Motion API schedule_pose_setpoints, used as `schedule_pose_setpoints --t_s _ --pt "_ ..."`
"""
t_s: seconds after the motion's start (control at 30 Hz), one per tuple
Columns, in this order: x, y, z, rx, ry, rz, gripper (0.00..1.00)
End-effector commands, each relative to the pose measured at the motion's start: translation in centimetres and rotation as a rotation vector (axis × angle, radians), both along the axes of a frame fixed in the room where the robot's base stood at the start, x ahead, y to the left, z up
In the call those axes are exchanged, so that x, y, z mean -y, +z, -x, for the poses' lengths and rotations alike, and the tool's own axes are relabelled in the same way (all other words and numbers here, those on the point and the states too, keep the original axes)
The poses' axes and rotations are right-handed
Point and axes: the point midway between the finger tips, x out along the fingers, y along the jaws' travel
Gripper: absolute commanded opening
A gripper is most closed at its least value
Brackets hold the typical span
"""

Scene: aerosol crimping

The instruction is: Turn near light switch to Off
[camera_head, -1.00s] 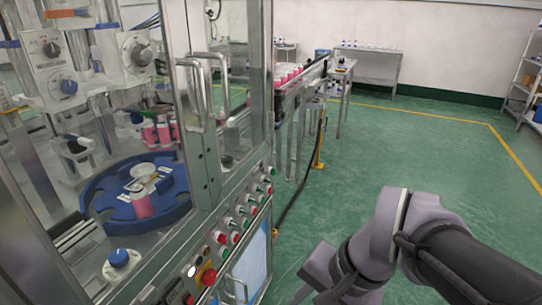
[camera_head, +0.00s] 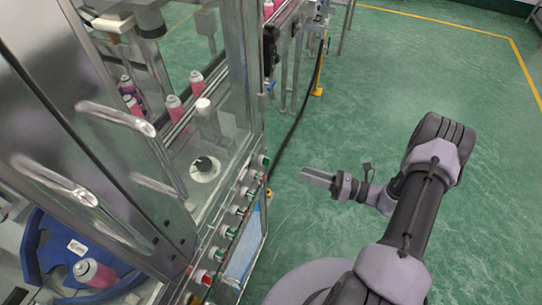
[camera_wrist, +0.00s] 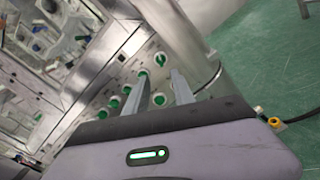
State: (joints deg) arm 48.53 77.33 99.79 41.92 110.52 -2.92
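The machine's sloped control panel (camera_head: 232,240) carries a row of round switches and buttons along its front. A green rotary switch (camera_wrist: 161,59) with a white ring is at the row's far end, and it also shows in the head view (camera_head: 265,161). Other green switches and red buttons follow nearer me. No labels are readable, so I cannot tell which one is the near light switch or its setting. My gripper (camera_head: 305,174) (camera_wrist: 160,74) is right of the panel and points at it. Its two fingers are apart and empty, and no contact with the panel shows.
Metal door handles (camera_head: 118,118) stick out from the machine's glass doors. A blue turntable (camera_head: 40,262) is inside at lower left. A black cable (camera_head: 292,130) runs down beside the conveyor.

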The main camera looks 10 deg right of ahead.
Motion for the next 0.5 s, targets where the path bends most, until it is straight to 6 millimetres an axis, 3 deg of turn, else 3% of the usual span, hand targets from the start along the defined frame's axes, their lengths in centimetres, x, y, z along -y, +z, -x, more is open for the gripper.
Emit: schedule_pose_setpoints --t_s 0.1,0.3,0.5 --pt "-3.2 -0.2 -2.1 0.000 0.009 0.001 0.30" --pt "-7.5 -0.2 -5.3 0.001 0.007 0.003 0.30" --pt "-9.6 -0.1 -6.8 0.000 0.005 0.002 0.30"
